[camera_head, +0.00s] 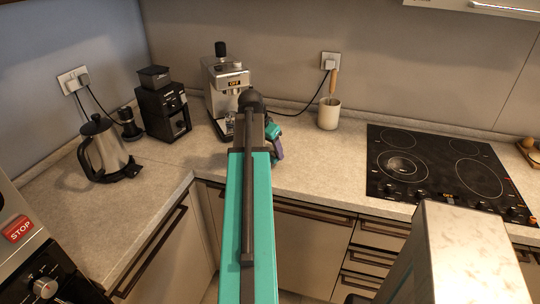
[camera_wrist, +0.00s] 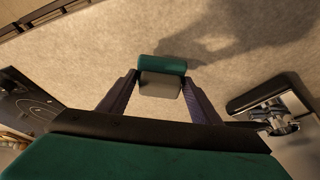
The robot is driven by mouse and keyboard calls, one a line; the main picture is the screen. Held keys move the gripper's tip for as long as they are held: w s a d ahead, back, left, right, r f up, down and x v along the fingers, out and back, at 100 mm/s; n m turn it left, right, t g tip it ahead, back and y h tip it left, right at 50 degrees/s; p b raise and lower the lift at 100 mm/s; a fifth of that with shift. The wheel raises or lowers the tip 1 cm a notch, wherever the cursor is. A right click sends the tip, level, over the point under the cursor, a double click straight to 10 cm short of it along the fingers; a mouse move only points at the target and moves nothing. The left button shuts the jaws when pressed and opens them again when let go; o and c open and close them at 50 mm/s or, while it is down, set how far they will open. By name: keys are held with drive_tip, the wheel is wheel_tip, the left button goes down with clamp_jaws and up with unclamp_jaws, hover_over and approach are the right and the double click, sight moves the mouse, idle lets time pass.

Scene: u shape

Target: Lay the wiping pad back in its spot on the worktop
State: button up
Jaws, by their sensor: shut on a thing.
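The wiping pad (camera_wrist: 162,65), a small block with a teal part and a grey part, is between the fingertips of my gripper (camera_wrist: 160,83) in the wrist view. My gripper is shut on it. In the head view, my gripper (camera_head: 277,146) is over the worktop (camera_head: 320,165), to the right of the coffee machine, and a bit of the teal pad (camera_head: 272,130) shows beside my arm. My arm hides part of the worktop there. I cannot tell how far the pad is above the surface. No marked spot for the pad is clear to see.
The coffee machine (camera_head: 226,90) stands left of my gripper, with a grinder (camera_head: 163,105) and a kettle (camera_head: 105,150) farther left. A utensil pot (camera_head: 329,113) stands behind to the right. The black cooktop (camera_head: 440,170) is at the right. Worktop between machine and cooktop looks clear.

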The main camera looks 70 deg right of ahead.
drive_tip(key=shift+d, duration=0.15)
drive_tip(key=shift+w+d, duration=0.2)
drive_tip(key=shift+d, duration=0.05)
drive_tip(key=shift+f+p, duration=0.75)
drive_tip(key=shift+f, duration=1.05)
drive_tip(key=shift+f, duration=0.15)
drive_tip(key=o, duration=1)
drive_tip(key=shift+o, duration=0.2)
drive_tip(key=shift+r, duration=0.2)
drive_tip(key=b+v, duration=0.2)
drive_tip(key=v, duration=1)
drive_tip(key=shift+r, duration=0.1)
